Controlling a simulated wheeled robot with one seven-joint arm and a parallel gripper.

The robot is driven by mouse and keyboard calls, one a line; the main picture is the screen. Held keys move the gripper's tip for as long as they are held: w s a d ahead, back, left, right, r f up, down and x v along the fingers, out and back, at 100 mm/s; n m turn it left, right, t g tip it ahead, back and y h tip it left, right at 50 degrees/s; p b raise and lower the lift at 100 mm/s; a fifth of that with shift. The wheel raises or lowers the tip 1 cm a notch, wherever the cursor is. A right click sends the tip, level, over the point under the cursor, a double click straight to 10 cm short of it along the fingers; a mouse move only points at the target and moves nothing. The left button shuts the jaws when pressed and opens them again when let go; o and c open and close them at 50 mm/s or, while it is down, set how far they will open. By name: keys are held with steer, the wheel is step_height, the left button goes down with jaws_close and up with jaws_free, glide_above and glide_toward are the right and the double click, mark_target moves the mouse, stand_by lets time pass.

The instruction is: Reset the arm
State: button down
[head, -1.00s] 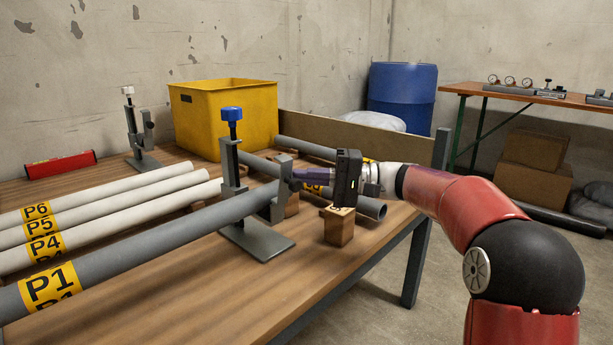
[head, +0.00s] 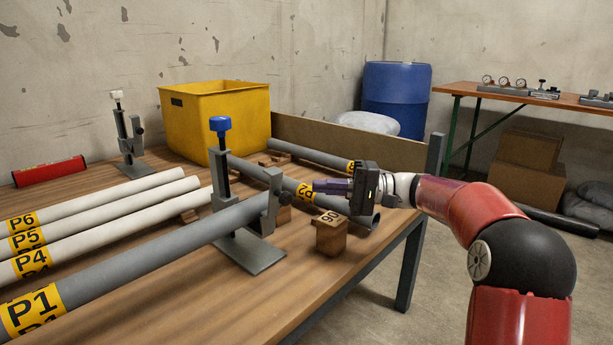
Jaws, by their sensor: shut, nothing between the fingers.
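My gripper (head: 318,186) is shut and empty. It points left above the wooden workbench, at the end of my red arm. Its purple fingertips are to the right of the clamp stand (head: 249,252) with the blue knob (head: 220,124), apart from it in the picture. The grey pipe P1 (head: 150,258) runs from the lower left up to this clamp. A wooden block marked 90 (head: 331,236) stands on the bench below my gripper. The grey pipe P2 (head: 328,202) lies behind the fingers, and my gripper hides part of it.
White pipes P4, P5 and P6 (head: 130,200) lie at the left. A yellow bin (head: 214,125), a second clamp stand (head: 134,148) and a red object (head: 49,171) are farther back. A board (head: 350,147) edges the bench. Free floor is at the right.

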steer(key=shift+w+d+f, duration=0.15)
steer(key=shift+d+f, duration=0.4)
steer(key=shift+d, duration=0.3)
steer(key=s+a+f+t+h+p, duration=0.15)
steer(key=s+h+p, duration=0.25)
steer(key=s+h, duration=0.7)
steer(key=s+d+f+t+h+p, duration=0.1)
steer(key=s+d+t+h+p, duration=0.1)
steer(key=s+d, duration=0.4)
steer(key=s+d+f+t+h+p, duration=0.2)
steer(key=s+d+h, duration=0.3)
steer(key=s, duration=1.1)
steer(key=shift+s+d+f+m+h, duration=0.2)
steer(key=shift+d+f+m+h, duration=0.1)
steer(key=shift+d, duration=0.85)
steer(key=shift+r+t, duration=0.1)
steer(key=shift+t, duration=0.15)
